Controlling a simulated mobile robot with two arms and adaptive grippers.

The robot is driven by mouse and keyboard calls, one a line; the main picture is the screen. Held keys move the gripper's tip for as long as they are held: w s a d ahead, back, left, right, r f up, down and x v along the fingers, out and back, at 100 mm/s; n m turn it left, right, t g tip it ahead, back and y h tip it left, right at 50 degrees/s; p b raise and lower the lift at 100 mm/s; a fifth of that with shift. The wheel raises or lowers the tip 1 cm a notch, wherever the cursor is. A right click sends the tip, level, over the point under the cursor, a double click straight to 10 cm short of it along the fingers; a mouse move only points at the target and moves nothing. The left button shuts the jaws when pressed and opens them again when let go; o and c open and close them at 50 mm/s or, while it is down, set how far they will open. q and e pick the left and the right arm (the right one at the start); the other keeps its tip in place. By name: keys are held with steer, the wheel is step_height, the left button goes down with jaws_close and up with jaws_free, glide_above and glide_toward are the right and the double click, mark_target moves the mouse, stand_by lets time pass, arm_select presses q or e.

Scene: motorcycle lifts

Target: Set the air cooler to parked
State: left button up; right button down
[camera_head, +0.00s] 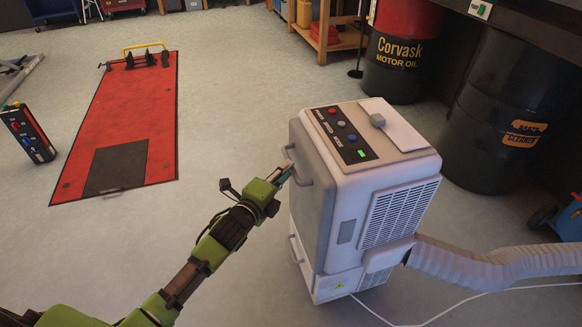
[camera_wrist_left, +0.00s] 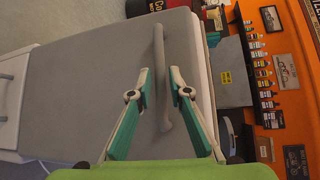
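The air cooler (camera_head: 322,205) is a white and grey box unit in the middle of the head view. Its top has a dark control panel (camera_head: 340,134) with red and blue buttons and a lit green indicator. A bar handle (camera_head: 299,170) sits on its left-facing side. My left gripper (camera_head: 284,170) is at this handle. In the left wrist view, the open fingers (camera_wrist_left: 159,72) stand on either side of the handle (camera_wrist_left: 161,50), with small gaps showing. Contact cannot be told. My right gripper is not in view.
A ribbed hose (camera_head: 490,264) and a white cable (camera_head: 480,296) run right from the cooler. Dark drums (camera_head: 510,115) stand behind it on the right. A red motorcycle lift (camera_head: 122,125) lies at the left, with a control box (camera_head: 28,133) beside it. Floor between is clear.

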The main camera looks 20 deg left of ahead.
arm_select(q)
steer(key=shift+x, duration=1.85)
jaws_close()
steer(key=shift+d, duration=0.1)
